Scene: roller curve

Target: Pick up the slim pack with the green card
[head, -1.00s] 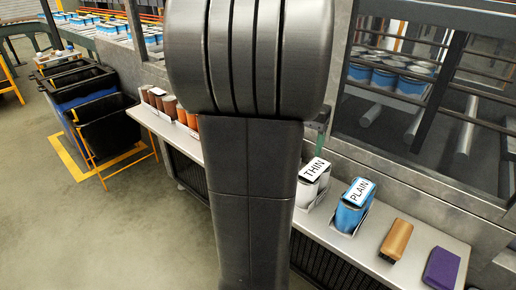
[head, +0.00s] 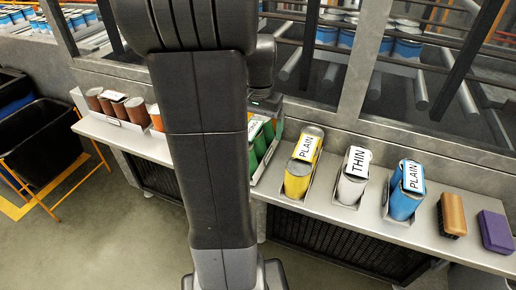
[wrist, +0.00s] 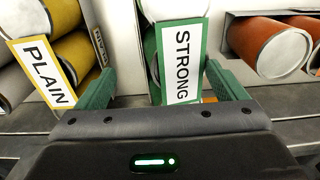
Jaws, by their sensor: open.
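The pack with the green card (wrist: 181,62) is in the middle of the wrist view. Its white card has a green border and reads STRONG; a pale rounded part shows behind its top. My gripper (wrist: 158,78) is open, its two green fingers apart on either side of the card's lower part, the card nearer the right finger. I cannot tell how far the fingers are from the pack in depth. In the head view, green cans (head: 262,140) show beside my arm, which hides part of them. My gripper is mostly hidden there.
A yellow PLAIN pack (head: 299,172) stands to the right, also in the wrist view (wrist: 45,75). Then come a white THIN pack (head: 352,180), blue PLAIN pack (head: 405,195), brown brush (head: 452,214) and purple block (head: 496,231). Red-brown cans (wrist: 266,45) are on the other side.

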